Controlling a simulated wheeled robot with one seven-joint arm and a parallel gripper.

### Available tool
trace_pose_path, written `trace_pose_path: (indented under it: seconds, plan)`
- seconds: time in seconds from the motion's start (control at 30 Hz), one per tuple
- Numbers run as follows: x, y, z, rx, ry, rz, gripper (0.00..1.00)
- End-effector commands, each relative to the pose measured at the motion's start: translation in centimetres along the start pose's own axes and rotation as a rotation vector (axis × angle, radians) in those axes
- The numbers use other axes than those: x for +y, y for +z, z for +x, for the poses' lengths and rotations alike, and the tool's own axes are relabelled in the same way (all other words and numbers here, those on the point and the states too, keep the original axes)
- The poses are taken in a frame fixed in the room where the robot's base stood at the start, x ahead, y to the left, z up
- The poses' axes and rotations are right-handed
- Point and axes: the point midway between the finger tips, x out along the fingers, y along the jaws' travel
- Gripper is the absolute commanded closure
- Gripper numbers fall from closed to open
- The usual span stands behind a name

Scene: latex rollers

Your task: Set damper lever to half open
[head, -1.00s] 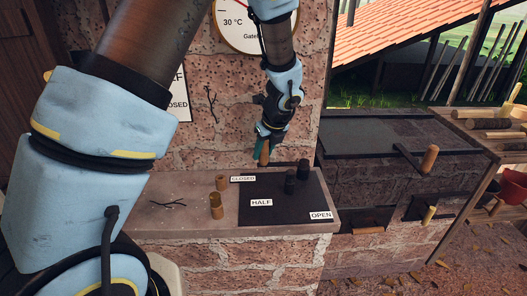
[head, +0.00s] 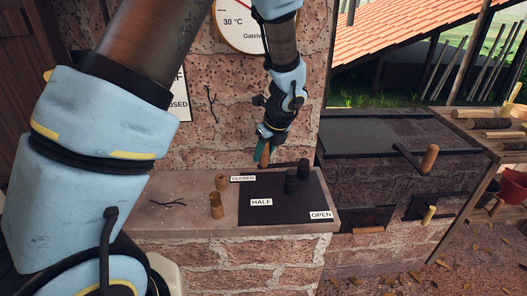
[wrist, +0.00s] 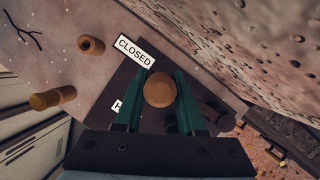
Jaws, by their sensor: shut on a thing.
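The damper lever's round wooden handle (head: 264,154) stands at the back of the black plate (head: 255,214), near the CLOSED label (head: 243,179). My gripper (head: 262,157) is at this handle, with its green fingers on either side. In the wrist view my gripper (wrist: 159,98) is shut on the wooden handle (wrist: 159,90), seen end-on. The HALF label (head: 261,202) lies mid-plate and the OPEN label (head: 321,215) at its front right corner. In the wrist view the CLOSED label (wrist: 136,50) is beside the left finger. The lever's lower part is hidden.
Two dark cylinders (head: 291,181) stand on the plate, right of the lever. Two small wooden cylinders (head: 216,206) stand on the stone ledge (head: 180,214) to the left, near a twig (head: 168,203). A brick wall with a round gauge (head: 240,24) rises close behind.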

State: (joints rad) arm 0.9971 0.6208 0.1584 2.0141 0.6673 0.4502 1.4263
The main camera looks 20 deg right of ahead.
Motion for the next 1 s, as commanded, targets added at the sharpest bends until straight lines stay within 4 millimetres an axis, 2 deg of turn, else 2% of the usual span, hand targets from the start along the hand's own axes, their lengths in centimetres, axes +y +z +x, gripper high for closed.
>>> trace_pose_path:
  seconds: [0.6,1.0]
  plan:
    - [1.4,-4.9,-2.2,0.012,0.169,-0.404,1.00]
    - [1.3,-6.5,-2.7,0.017,0.218,-0.525,1.00]
